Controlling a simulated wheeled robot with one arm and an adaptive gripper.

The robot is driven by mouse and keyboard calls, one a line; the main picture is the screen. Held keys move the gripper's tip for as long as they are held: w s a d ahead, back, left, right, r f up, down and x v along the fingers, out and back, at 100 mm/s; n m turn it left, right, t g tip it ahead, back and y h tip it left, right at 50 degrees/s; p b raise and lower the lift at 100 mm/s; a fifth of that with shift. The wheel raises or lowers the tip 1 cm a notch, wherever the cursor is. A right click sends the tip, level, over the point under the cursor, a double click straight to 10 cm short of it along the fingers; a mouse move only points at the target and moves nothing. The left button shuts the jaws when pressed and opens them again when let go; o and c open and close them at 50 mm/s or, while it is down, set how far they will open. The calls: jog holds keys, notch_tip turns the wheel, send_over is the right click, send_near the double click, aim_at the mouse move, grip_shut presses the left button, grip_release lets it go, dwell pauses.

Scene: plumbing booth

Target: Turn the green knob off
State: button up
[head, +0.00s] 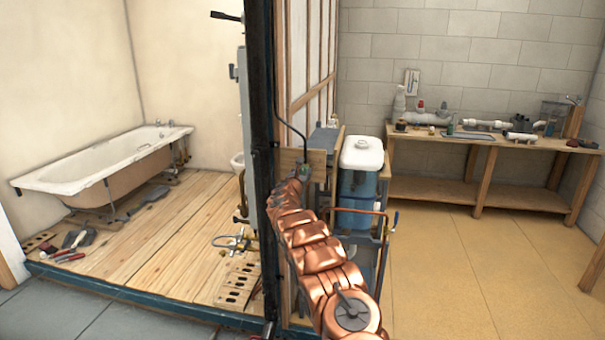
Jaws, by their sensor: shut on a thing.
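My gripper (302,178) is small in the head view, at the far end of my copper-coloured arm. It is at a small wooden board (289,160) beside the dark post. A small green spot, which looks like the green knob (305,170), shows right at the gripper's tip. The gripper is shut on it. Most of the knob is hidden by the gripper and arm, so its turn angle cannot be told. A thin black line (303,130) runs down to this spot from above.
A dark upright post (261,120) stands just left of my arm. A blue tank with a white top (362,155) and a copper pipe frame (360,211) are close on the right. A wooden workbench (440,139) stands farther right. The tan floor (450,270) is clear.

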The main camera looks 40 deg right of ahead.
jog(key=shift+f+m+b, duration=0.15)
jog(key=shift+m+b, duration=0.25)
jog(key=shift+b, duration=0.65)
jog(key=m+b, duration=0.1)
jog(key=b, duration=0.1)
jog(key=m+b, duration=0.1)
jog(key=b, duration=0.2)
jog(key=shift+a+f+m, duration=0.1)
jog(key=shift+f+m, duration=0.1)
jog(key=shift+m, duration=0.1)
jog(key=m+b, duration=0.4)
jog(key=b, duration=0.1)
jog(key=shift+r, duration=0.1)
jog(key=m+b, duration=0.4)
jog(key=m, duration=0.1)
jog(key=shift+r+m, duration=0.1)
jog(key=shift+m, duration=0.2)
jog(key=shift+r+m+b, duration=0.15)
jog(key=shift+m+b, duration=0.3)
jog(key=shift+m, duration=0.7)
jog(key=shift+r+m+b, duration=0.1)
jog(key=shift+m+b, duration=0.35)
jog(key=shift+m, duration=0.7)
jog(key=o, duration=1.1)
jog(key=shift+o, duration=0.2)
